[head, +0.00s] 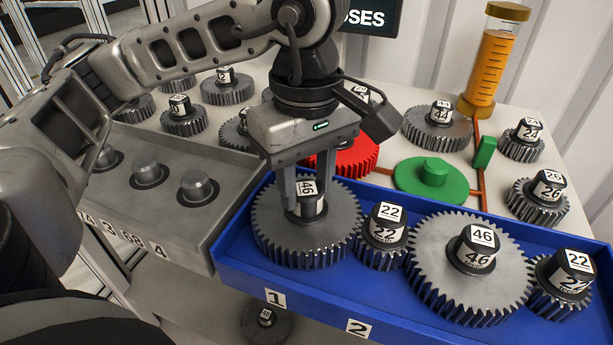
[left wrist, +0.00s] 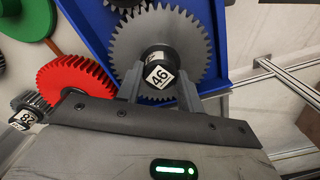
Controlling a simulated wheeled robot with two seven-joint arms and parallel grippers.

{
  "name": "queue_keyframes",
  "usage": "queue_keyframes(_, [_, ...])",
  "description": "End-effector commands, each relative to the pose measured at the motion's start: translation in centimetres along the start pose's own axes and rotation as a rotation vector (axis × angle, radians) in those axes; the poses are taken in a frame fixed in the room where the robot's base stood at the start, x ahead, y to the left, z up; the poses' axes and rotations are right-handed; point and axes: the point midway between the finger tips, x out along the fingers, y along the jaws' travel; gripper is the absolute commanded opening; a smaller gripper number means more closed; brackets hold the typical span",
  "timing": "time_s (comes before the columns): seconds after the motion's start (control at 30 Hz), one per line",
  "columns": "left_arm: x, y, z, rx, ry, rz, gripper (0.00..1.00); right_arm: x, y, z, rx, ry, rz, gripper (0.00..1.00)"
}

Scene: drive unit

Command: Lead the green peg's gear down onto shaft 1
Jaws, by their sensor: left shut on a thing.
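My left gripper (head: 303,200) is shut on the black hub of a large grey gear marked 46 (head: 275,235). The gear is upright-axis, over the left end of the blue tray (head: 245,268), behind the label 1 (head: 276,298). Its rim is beside a small gear marked 22 (head: 382,250). Shaft 1 is hidden under the gear, and I cannot tell whether the gear is fully down. The left wrist view also shows the held gear (left wrist: 195,35) between the fingers (left wrist: 158,92). The green peg (head: 434,172) stands bare on its green disc. My right gripper is out of view.
Another 46 gear (head: 440,262) and a second 22 gear (head: 552,300) fill the tray's right side. A red gear (head: 350,158) lies close behind the gripper. A grey block with bare shafts (head: 197,187) stands left. Several loose gears stand behind.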

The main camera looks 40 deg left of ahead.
Motion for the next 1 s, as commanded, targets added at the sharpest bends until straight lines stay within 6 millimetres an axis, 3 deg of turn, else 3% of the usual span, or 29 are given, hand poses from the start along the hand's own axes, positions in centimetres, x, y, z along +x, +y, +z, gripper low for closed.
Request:
queue_keyframes(0.03, [-0.2,0.1,0.0,0.0,0.0,0.006,0.0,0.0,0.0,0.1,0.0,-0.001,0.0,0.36])
queue_keyframes(0.07, [-0.2,0.1,0.0,0.0,0.0,0.006,0.45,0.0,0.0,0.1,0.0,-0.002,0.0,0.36])
queue_keyframes(0.13, [-0.2,0.1,0.0,0.0,0.0,0.005,0.62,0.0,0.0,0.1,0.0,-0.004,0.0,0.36])
queue_keyframes(0.5, [0.1,0.0,0.0,0.001,0.0,-0.002,0.62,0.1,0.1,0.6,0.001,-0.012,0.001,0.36])
queue_keyframes(0.67, [-0.9,0.1,0.0,0.0,0.001,0.002,0.62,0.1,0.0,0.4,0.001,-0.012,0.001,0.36])
queue_keyframes(0.87, [-4.8,0.1,0.0,0.001,0.001,0.006,0.62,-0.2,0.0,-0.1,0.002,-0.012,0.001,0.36])
queue_keyframes(1.0, [-8.6,0.1,0.0,-0.001,0.001,0.007,0.62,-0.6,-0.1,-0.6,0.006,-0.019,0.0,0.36])
